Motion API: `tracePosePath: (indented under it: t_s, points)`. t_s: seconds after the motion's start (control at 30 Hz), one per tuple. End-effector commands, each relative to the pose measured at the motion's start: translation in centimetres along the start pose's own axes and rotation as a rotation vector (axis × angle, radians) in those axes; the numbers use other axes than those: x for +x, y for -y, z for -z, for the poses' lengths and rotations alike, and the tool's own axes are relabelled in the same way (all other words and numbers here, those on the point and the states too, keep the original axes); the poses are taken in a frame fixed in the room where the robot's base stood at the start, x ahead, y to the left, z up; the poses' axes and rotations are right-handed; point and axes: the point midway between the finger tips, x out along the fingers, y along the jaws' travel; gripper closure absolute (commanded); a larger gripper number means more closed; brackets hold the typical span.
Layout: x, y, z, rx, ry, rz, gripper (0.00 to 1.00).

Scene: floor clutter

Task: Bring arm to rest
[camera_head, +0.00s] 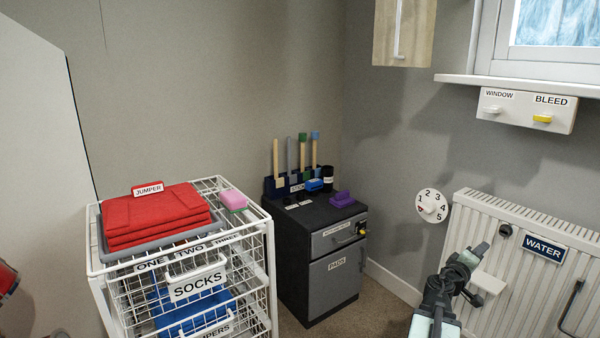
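My arm rises from the bottom edge of the head view, right of centre, in front of the white radiator. It is dark with pale green parts. My gripper (476,256) seems to be the upper end of it, pointing up and right. It is small and seen from behind, so I cannot tell whether its fingers are open or shut. I see nothing clearly held in it.
The white radiator (475,208) with a WATER label stands close behind my arm. A grey cabinet (335,283) bears several tools and blocks. A white wire rack (259,225) at left holds folded red jumpers (155,215). Carpet (372,312) shows between cabinet and arm.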

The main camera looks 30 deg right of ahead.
Motion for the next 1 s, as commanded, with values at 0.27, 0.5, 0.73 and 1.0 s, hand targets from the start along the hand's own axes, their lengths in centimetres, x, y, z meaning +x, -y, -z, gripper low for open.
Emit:
tracePosePath:
  t_s: [0.27, 0.5, 0.73, 1.0]
  points:
    - [-2.5, 0.9, 6.9, 0.000, -0.094, 0.025, 0.67]
    - [-7.2, 2.4, 16.3, 0.015, -0.228, 0.071, 0.67]
    - [-18.8, 6.0, 29.7, 0.148, -0.376, 0.238, 0.67]
    - [-39.2, 14.4, 37.7, 0.282, -0.299, 0.682, 0.67]
